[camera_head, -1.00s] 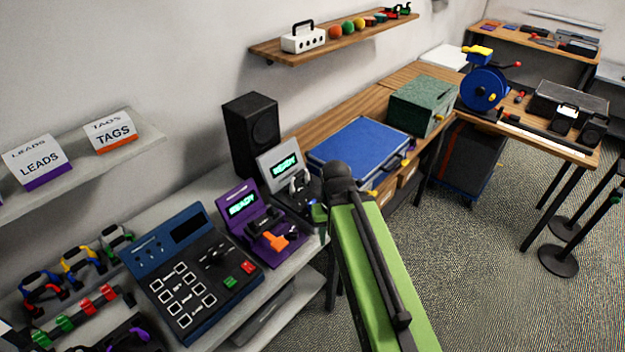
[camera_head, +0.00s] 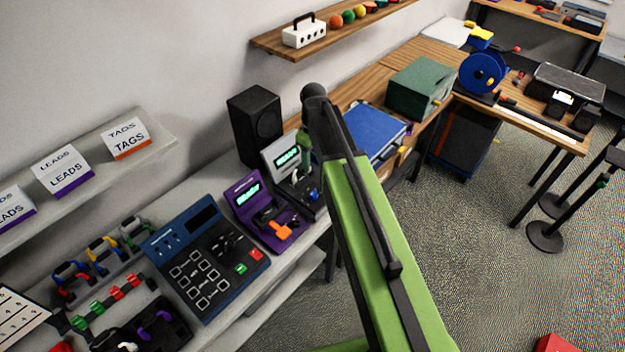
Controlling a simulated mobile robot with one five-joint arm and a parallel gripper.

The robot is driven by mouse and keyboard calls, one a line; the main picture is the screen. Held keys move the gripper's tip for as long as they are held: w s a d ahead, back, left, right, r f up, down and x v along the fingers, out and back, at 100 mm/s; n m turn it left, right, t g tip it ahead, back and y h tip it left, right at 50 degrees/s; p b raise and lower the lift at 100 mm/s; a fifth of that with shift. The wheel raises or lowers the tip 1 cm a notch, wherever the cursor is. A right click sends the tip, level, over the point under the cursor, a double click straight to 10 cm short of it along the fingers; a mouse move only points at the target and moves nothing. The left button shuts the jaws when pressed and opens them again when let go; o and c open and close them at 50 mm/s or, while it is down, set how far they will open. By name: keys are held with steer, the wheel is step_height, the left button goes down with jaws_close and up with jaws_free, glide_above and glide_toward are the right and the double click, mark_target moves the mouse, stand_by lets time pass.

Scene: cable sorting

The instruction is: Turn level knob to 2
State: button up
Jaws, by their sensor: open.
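No knob with a readable "level" label or number 2 shows. A grey device (camera_head: 281,150) with a lit green screen stands at the bench's far end. A purple device (camera_head: 247,192) with a lit screen and an orange handle (camera_head: 281,230) stands beside it. A blue console (camera_head: 181,242) with white-framed keys, green and red buttons and a dark raised control (camera_head: 228,243) is nearer. My green arm reaches over the bench end and bends down in front of the grey device. My gripper (camera_head: 299,182) is small and partly hidden there; it is open, and I cannot tell whether it touches anything.
A black speaker (camera_head: 254,125) stands behind the devices. A blue case (camera_head: 374,133) and a green box (camera_head: 420,88) are on the wooden bench beyond. Several coloured clips (camera_head: 104,250) lie at left. A shelf with tag and lead boxes (camera_head: 127,137) hangs above.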

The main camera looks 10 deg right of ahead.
mark_target(313, 192)
step_height(313, 192, down, 18)
steer(key=b, duration=1.8)
steer(key=shift+r, duration=0.2)
steer(key=shift+c, duration=0.3)
